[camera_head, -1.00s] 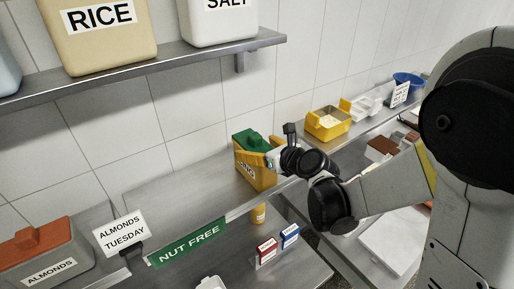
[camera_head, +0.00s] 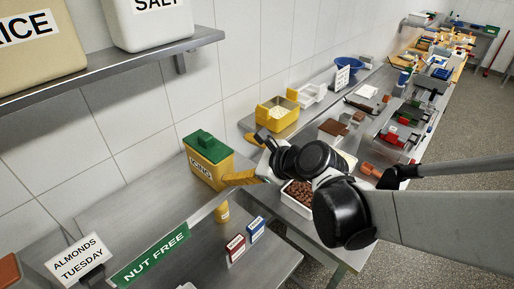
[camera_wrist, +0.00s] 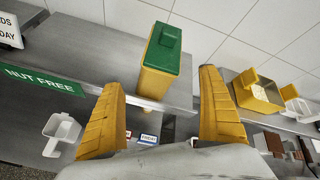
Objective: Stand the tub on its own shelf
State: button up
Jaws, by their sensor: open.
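The tub (camera_head: 208,160) is yellow with a green lid and a label that reads "ICING". It stands upright on the metal shelf (camera_head: 130,205) behind the green "NUT FREE" sign (camera_head: 150,256). In the wrist view the tub (camera_wrist: 161,75) is ahead, between and beyond the fingers. My gripper (camera_head: 252,160) has yellow fingers and is to the right of the tub in the head view. In the wrist view my gripper (camera_wrist: 160,110) is open, its fingers wide apart with nothing between them. I cannot tell whether a finger touches the tub.
An "ALMONDS TUESDAY" card (camera_head: 80,259) stands left of the green sign. A yellow open container (camera_head: 278,114) stands to the right. A wall shelf (camera_head: 120,68) is above.

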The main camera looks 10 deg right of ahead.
jog(key=s+d+n+g+h, duration=0.1)
jog(key=s+d+n+h, duration=0.2)
jog(key=n, duration=0.8)
jog(key=s+d+n+g+h, duration=0.2)
jog(key=s+d+n, duration=0.5)
jog(key=s+n, duration=0.5)
jog(key=shift+s+d+f+n+h, duration=0.15)
jog(key=shift+d+n+h, duration=0.2)
jog(key=shift+h, duration=0.45)
notch_tip(320, 180, down, 27)
jog(key=b, duration=2.6)
jog(key=shift+b, duration=0.3)
